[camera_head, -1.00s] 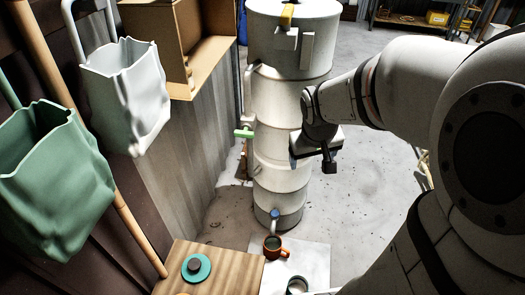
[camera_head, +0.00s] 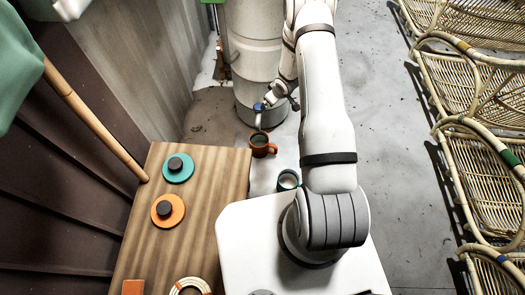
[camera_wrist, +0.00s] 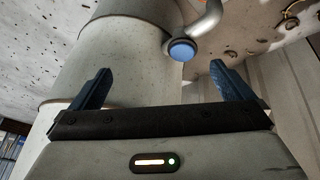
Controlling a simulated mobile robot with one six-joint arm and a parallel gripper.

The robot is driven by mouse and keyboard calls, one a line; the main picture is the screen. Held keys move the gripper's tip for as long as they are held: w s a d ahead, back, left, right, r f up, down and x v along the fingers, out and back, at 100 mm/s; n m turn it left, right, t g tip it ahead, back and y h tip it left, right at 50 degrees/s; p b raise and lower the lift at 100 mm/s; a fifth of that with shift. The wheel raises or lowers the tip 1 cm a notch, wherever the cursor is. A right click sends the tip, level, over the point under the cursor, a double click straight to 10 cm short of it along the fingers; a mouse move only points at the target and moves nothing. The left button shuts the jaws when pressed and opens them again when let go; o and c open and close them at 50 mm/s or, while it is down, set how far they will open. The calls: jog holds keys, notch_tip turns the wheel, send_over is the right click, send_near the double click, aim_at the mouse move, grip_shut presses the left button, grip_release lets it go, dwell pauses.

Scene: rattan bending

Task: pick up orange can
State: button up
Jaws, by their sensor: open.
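An orange can with a dark inside and a side handle (camera_head: 263,145) stands upright in the head view, just below the white pipe spout with a blue end. A similar teal can (camera_head: 288,180) stands to its lower right, close to my arm. My gripper is open and empty in the wrist view (camera_wrist: 163,78), its two blue fingers spread apart. In that view they point at the white cylinder and the blue pipe end (camera_wrist: 182,50). In the head view the gripper is small and partly hidden by my arm.
A tall white cylinder (camera_head: 252,55) stands behind the can. A wooden tabletop (camera_head: 210,215) on the left carries a teal disc (camera_head: 178,168), an orange disc (camera_head: 168,209) and other items. Rattan chairs (camera_head: 485,150) line the right. Grey floor (camera_head: 395,150) is clear between.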

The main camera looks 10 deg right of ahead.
jog(key=s+a+f+y+b, duration=0.1)
jog(key=a+f+b, duration=0.1)
jog(key=f, duration=0.7)
jog(key=s+a+f+b, duration=0.1)
jog(key=a+f+b, duration=0.1)
jog(key=f, duration=0.8)
jog(key=s+a+f+n+y+b, duration=0.1)
jog(key=a+f+b, duration=0.1)
jog(key=f, duration=0.7)
jog(key=shift+s+a+f+y+b, duration=0.2)
jog(key=shift+s+f+y+b, duration=0.05)
jog(key=shift+s+y+b, duration=0.1)
jog(key=c, duration=1.7)
jog(key=shift+r, duration=0.1)
jog(key=shift+c, duration=0.4)
